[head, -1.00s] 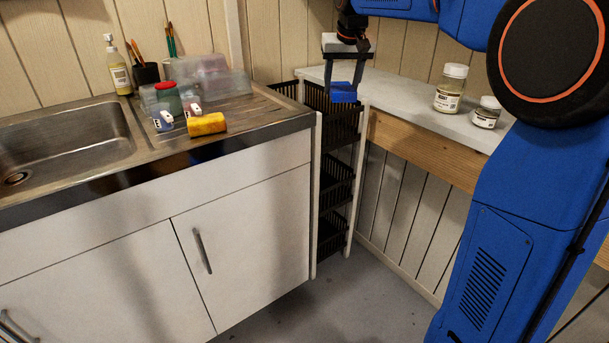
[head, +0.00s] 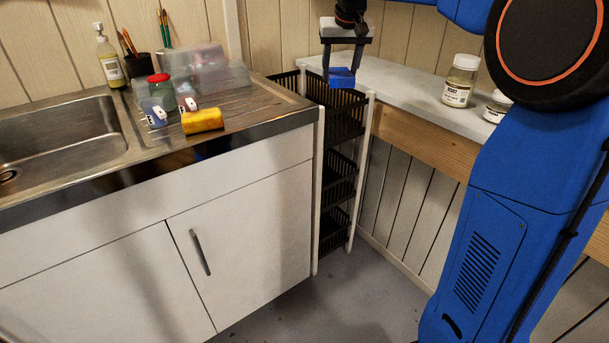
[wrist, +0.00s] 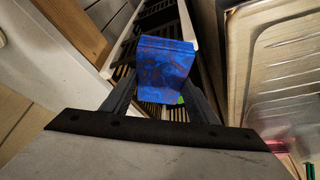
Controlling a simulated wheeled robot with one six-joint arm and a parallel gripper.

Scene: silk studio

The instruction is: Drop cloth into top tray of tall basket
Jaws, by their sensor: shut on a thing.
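The tall basket (head: 338,112) is a dark, slatted tower with white posts and several stacked trays, standing in the gap between the sink cabinet and the shelf. The cloth is over the open top tray (head: 350,118), and the slats show beneath it in the wrist view. The exact height above the tray is hard to tell.
The sink counter (head: 262,112) on the left holds a yellow roll (head: 202,120), a red-lidded jar (head: 160,88), clear boxes (head: 205,68) and a soap bottle (head: 108,58). The pale shelf (head: 400,90) on the right carries two labelled jars, one being the taller jar (head: 460,80).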

